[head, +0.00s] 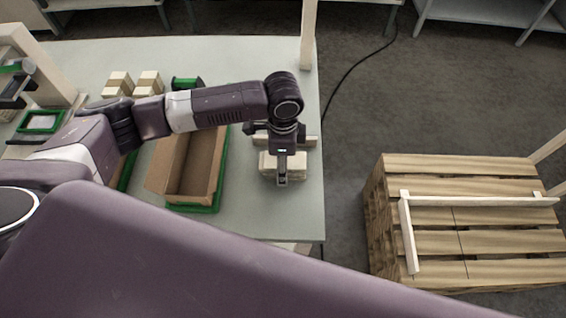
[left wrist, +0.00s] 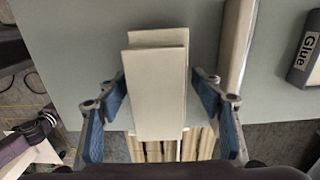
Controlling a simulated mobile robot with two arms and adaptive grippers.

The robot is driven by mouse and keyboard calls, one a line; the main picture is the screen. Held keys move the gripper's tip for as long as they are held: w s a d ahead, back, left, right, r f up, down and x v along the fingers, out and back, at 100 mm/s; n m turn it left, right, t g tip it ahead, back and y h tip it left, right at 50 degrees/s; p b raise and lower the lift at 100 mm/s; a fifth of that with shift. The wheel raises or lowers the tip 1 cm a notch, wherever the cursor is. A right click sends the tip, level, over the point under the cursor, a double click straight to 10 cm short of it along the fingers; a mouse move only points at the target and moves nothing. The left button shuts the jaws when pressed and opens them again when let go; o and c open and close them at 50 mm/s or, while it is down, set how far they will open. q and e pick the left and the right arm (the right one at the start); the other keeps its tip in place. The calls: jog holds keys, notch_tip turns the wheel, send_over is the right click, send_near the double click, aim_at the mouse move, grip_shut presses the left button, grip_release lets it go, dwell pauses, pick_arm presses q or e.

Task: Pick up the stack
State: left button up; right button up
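The stack (head: 268,161) is a small pile of pale cream, flat pieces near the right edge of the grey-green table (head: 240,72). In the left wrist view the stack (left wrist: 158,88) shows two offset layers and lies between the blue-padded fingers. My left gripper (head: 283,178) is above the stack, pointing down. In the left wrist view my left gripper (left wrist: 159,82) is open, with a finger on each side of the stack and gaps visible. In the head view it partly hides the stack. My right gripper is in neither view.
A wooden strip (head: 311,141) lies just behind the stack. An open cardboard box (head: 188,165) in a green tray stands left of it. An upright post (head: 308,35) rises at the table's back right corner. A pallet (head: 460,163) stands on the floor to the right.

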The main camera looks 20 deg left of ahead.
pick_arm(q)
jog(key=c, duration=1.3)
jog(key=shift+o, duration=0.2)
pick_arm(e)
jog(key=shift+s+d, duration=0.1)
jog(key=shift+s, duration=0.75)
pick_arm(q)
jog(key=shift+r, duration=0.15)
